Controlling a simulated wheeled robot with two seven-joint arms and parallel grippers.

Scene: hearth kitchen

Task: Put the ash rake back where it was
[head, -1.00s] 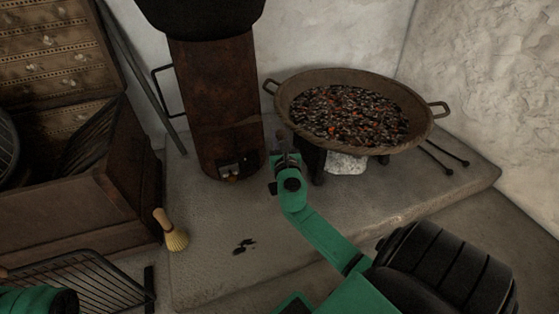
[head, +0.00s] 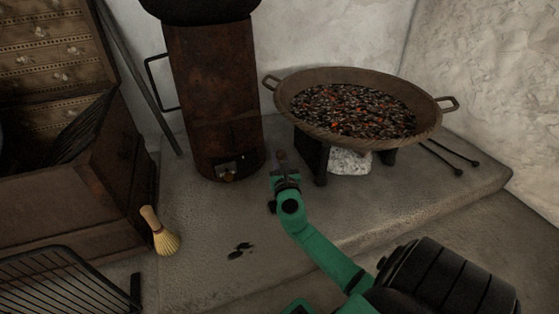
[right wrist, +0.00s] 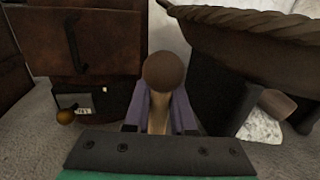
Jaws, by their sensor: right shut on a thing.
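My right gripper (head: 284,172) is shut on a wooden handle with a rounded brown end, which I take to be the ash rake (head: 281,156). In the right wrist view the ash rake (right wrist: 163,72) stands between the purple-grey finger pads of the gripper (right wrist: 158,118), its round end pointing away from the wrist. The rest of it is hidden, so I cannot tell whether it touches the hearth. The gripper is in front of the gap between the rusty stove and the brazier. My left gripper is out of view.
The rusty stove (head: 215,90) stands at left of the gripper, the brazier of glowing coals (head: 430,125) at right. A long rod (head: 140,80) leans on the wall. A brush (head: 160,235) and rack (head: 60,280) are at lower left. The hearth slab's front (head: 205,215) is mostly clear.

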